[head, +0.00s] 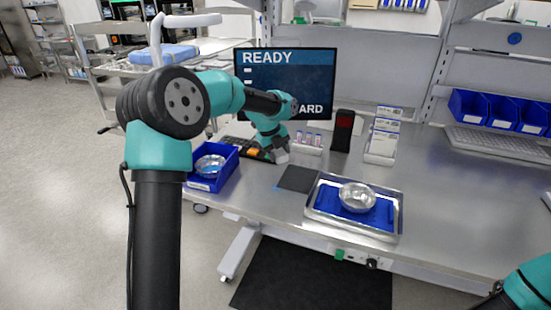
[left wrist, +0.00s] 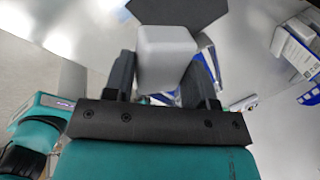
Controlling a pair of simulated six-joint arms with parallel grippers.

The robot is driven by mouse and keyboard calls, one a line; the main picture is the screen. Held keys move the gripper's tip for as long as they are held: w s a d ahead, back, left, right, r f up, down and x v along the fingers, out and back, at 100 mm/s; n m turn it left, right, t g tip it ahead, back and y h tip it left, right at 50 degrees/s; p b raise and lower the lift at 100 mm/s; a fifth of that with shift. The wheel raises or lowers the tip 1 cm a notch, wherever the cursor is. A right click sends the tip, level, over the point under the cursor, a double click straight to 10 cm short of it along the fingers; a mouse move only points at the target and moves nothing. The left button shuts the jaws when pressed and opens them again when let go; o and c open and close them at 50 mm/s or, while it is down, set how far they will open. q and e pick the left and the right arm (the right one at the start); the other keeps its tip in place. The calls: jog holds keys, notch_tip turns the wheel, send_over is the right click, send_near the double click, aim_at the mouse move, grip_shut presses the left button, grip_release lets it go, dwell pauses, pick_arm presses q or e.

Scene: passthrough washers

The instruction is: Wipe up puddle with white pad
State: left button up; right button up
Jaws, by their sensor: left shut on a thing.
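My left gripper (head: 280,153) is over the left part of the steel table, near the blue bin. In the left wrist view my left gripper (left wrist: 164,72) is shut on a white block-shaped pad (left wrist: 166,48), which sits between its two dark fingers. In the head view the pad is small and shows only as a pale end at the gripper's tip. I cannot make out a puddle clearly on the shiny table in either view. My right gripper is out of view; only a teal part of my right arm shows at the lower right.
A blue bin (head: 226,173) with a shiny dish stands at the left table edge. A dark mat (head: 297,179) lies beside a metal tray (head: 326,215) holding a steel bowl (head: 357,195). Small vials (head: 308,140), a dark red-fronted device (head: 342,130) and boxes (head: 383,137) stand behind.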

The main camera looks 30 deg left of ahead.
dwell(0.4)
pick_arm(q)
jog(key=shift+f, duration=2.45)
